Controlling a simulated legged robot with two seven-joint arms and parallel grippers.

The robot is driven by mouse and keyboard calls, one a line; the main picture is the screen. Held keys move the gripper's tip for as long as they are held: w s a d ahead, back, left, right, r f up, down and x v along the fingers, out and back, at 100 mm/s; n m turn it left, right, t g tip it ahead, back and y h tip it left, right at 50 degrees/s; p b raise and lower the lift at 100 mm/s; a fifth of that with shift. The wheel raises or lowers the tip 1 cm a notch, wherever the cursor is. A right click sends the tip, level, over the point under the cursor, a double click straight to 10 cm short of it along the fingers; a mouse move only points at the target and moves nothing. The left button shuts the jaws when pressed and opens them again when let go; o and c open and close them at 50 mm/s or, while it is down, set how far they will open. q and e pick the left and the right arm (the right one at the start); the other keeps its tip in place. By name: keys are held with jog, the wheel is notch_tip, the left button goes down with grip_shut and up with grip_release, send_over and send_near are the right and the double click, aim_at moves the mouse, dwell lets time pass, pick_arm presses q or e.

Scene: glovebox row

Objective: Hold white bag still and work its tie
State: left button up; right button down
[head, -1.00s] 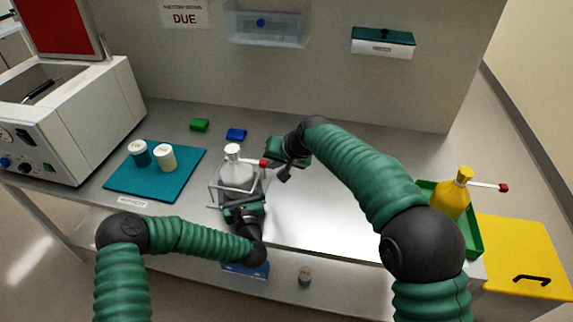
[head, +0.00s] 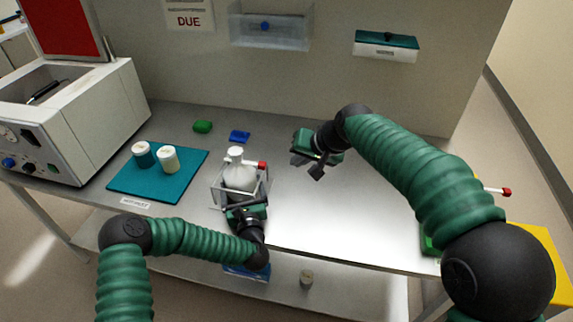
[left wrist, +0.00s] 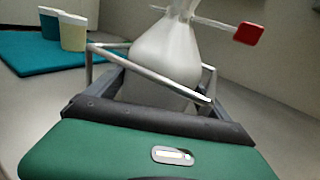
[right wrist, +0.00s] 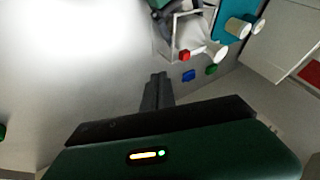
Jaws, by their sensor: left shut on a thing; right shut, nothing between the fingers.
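The white bag (head: 240,178) stands upright in a wire frame (head: 215,190) on the bench, its neck gathered at the top. Its tie, with a red tab (head: 262,165), sticks out to the right at the neck; the tab also shows in the left wrist view (left wrist: 249,33). My left gripper (head: 243,203) is at the front of the frame, shut on the lower part of the bag (left wrist: 165,60). My right gripper (head: 308,168) is shut and empty, above the bench to the right of the tab and apart from it. Its closed fingers show in the right wrist view (right wrist: 157,90).
A teal mat (head: 135,183) with two lidded jars lies left of the bag. A green block (head: 202,127) and a blue block (head: 240,136) lie behind. The bench's middle right is clear.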

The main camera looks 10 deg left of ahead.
jog(key=shift+v, duration=1.05)
pick_arm(q)
jog(key=o, duration=1.5)
